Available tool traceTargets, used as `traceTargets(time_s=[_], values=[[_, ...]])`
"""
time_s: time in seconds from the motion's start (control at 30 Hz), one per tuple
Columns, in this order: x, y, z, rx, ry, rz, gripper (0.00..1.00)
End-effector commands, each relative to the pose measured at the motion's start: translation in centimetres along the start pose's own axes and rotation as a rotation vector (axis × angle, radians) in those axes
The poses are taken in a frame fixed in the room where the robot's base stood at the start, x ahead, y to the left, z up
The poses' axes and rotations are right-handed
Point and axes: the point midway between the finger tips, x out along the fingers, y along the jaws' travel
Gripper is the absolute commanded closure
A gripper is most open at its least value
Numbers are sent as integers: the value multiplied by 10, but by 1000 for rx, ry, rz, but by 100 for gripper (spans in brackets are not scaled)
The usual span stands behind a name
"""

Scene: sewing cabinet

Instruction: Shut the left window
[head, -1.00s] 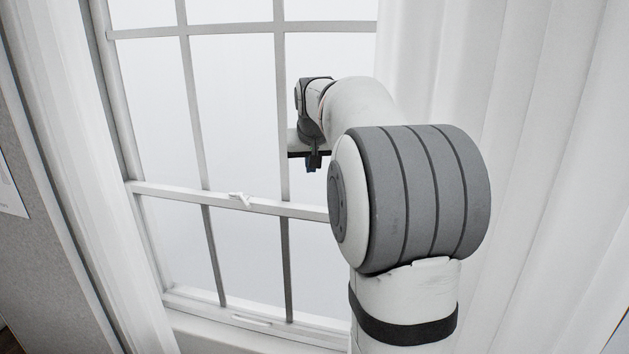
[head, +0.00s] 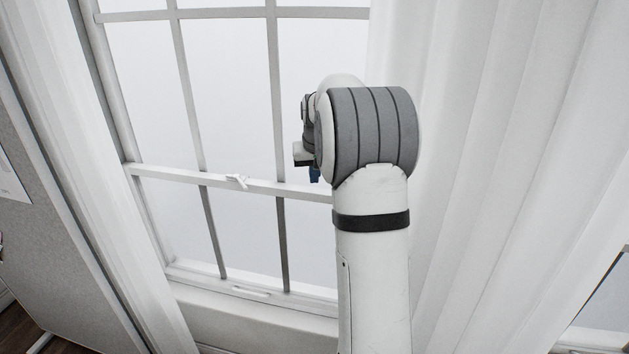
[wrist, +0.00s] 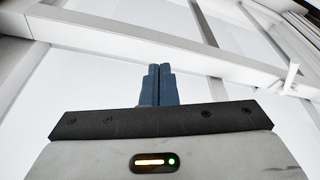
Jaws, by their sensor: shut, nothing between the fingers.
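The white-framed window (head: 185,178) fills the left and middle of the head view. Its cross rail (head: 205,178) carries a small white latch (head: 237,181). A low pull (head: 251,291) sits on the bottom rail of the lower sash, close above the sill. I cannot tell whether a gap is open there. My gripper (head: 315,176) is near the cross rail, right of the latch, mostly hidden behind my arm. In the wrist view its blue fingers (wrist: 157,70) are together and empty, in front of the rail (wrist: 110,37). The latch (wrist: 289,78) shows at right there. Contact is unclear.
White curtains hang at the left (head: 80,150) and right (head: 500,170) of the window. A grey panel (head: 60,240) stands at the far left. The window sill (head: 250,322) runs below the sash. The space before the left panes is clear.

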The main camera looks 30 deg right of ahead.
Motion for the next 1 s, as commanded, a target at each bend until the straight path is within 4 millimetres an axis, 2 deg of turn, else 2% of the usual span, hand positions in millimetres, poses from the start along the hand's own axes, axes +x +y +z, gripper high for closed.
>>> traceTargets(time_s=[0.1, 0.23, 0.67, 1.0], values=[[14, 0, 4, 0, -1, 0, 100], [22, 0, 7, 0, 1, 0, 100], [27, 0, 8, 0, 1, 0, 100], [65, 0, 20, 0, -2, 0, 100]])
